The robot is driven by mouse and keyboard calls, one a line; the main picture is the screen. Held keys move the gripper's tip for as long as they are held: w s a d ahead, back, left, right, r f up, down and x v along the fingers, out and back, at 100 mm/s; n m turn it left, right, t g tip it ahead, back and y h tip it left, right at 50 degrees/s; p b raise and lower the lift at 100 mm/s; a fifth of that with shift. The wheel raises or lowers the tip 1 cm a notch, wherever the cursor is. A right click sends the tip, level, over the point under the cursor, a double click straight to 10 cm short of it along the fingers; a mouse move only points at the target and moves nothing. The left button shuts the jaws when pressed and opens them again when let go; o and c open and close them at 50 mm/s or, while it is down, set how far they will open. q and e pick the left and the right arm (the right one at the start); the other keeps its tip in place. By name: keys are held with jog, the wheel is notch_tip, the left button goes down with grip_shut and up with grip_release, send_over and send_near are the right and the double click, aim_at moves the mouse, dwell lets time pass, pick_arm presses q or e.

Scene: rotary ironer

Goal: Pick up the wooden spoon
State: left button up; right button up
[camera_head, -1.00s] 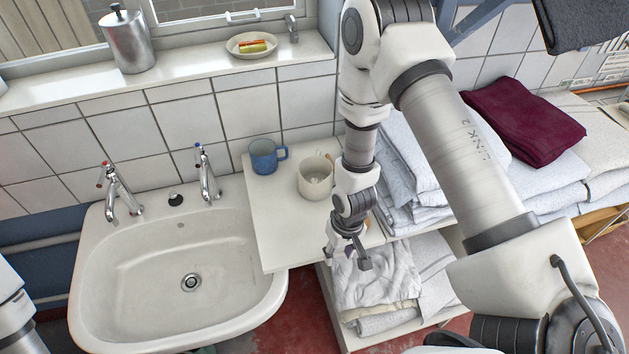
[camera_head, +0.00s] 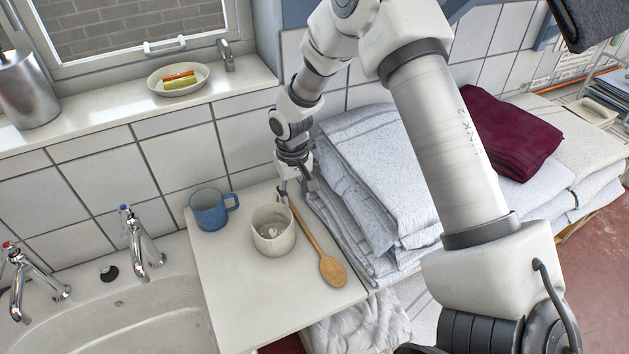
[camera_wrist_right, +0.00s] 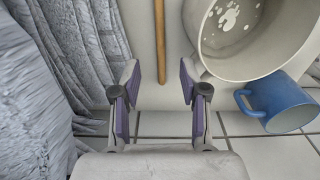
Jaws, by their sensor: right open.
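The wooden spoon (camera_head: 328,262) lies on the white counter, its bowl toward the front and its handle running back beside the cream pot. My right gripper (camera_head: 293,193) is at the back end of the handle, between the pot and the folded towels. In the right wrist view the spoon's handle (camera_wrist_right: 160,45) runs down between the two open fingers of the gripper (camera_wrist_right: 160,82), apart from both. The spoon's bowl is out of that view. My left gripper does not show.
The cream pot (camera_head: 273,231) stands close to the handle, with a blue mug (camera_head: 209,209) beside it. Stacked grey towels (camera_head: 375,180) crowd the other side. The tiled wall is close behind. The sink (camera_head: 140,320) lies at the left. The counter's front part (camera_head: 265,310) is clear.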

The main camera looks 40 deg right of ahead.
aim_at(295, 211)
jog(key=f, duration=0.2)
jog(key=f+p, duration=0.2)
jog(key=f, duration=0.1)
jog(key=shift+w+d+f, duration=0.1)
jog(key=shift+w+f, duration=0.25)
jog(key=shift+w, duration=0.05)
jog(key=shift+f, duration=0.1)
jog(key=shift+s, duration=0.1)
jog(key=shift+c, duration=1)
grip_shut()
